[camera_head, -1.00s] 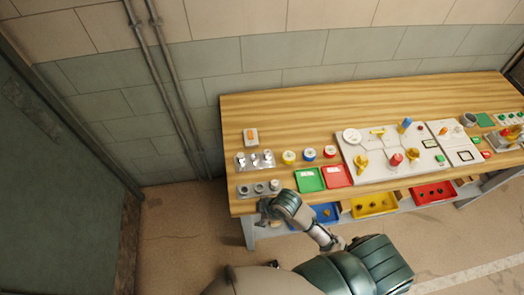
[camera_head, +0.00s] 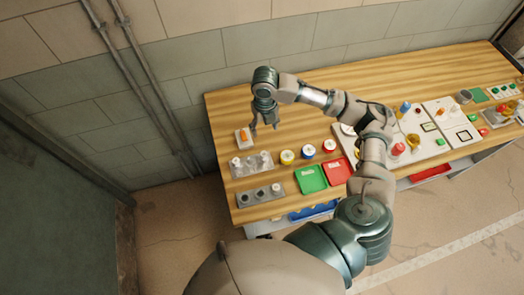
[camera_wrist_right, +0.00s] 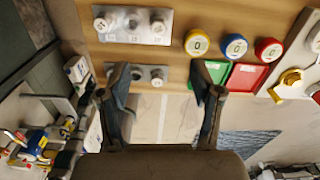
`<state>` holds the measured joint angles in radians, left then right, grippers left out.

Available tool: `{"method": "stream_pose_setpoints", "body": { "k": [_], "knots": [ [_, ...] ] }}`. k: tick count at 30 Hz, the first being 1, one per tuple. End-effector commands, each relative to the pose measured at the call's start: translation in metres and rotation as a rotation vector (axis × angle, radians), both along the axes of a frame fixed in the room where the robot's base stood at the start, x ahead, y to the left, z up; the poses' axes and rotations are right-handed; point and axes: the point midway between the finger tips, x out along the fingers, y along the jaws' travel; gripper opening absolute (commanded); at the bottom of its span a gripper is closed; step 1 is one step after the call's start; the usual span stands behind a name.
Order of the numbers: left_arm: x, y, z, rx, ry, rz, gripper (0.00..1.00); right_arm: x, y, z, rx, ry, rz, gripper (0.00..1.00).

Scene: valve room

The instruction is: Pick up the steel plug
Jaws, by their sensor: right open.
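A silver plate (camera_head: 251,165) with several small metal, pale-topped plugs stands near the left end of the wooden bench; it also shows in the right wrist view (camera_wrist_right: 132,36). A grey block (camera_head: 260,195) with round sockets and a light plug at its right end lies in front of it. I cannot tell which piece is the steel plug. My right gripper (camera_head: 265,129) is raised over the bench behind the plate, pointing down, open and empty. In the right wrist view its two fingers (camera_wrist_right: 162,75) are spread, the left one overlapping the grey block. My left gripper is out of view.
Yellow (camera_head: 287,156), blue and red round pieces stand right of the silver plate. Green (camera_head: 311,178) and red (camera_head: 339,171) trays lie in front of them. A white box (camera_head: 243,138) with an orange part stands behind. A white panel with valves is further right.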

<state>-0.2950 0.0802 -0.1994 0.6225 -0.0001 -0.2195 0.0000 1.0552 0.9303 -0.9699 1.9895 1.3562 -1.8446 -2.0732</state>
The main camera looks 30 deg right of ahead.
Motion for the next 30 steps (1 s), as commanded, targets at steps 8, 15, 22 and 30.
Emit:
{"method": "stream_pose_setpoints", "body": {
  "k": [8,15,22,30],
  "knots": [
    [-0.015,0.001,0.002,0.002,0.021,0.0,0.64,0.001,0.002,-0.065,-0.001,0.007,-0.002,0.65],
    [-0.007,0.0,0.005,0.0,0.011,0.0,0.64,0.001,0.002,-0.106,0.0,0.003,-0.002,0.65],
    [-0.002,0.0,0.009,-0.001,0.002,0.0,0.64,-0.002,0.001,-0.126,0.001,0.004,-0.002,0.65],
    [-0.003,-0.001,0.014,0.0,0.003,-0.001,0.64,-0.006,0.003,-0.163,0.001,0.002,0.0,0.65]
  ]
}}
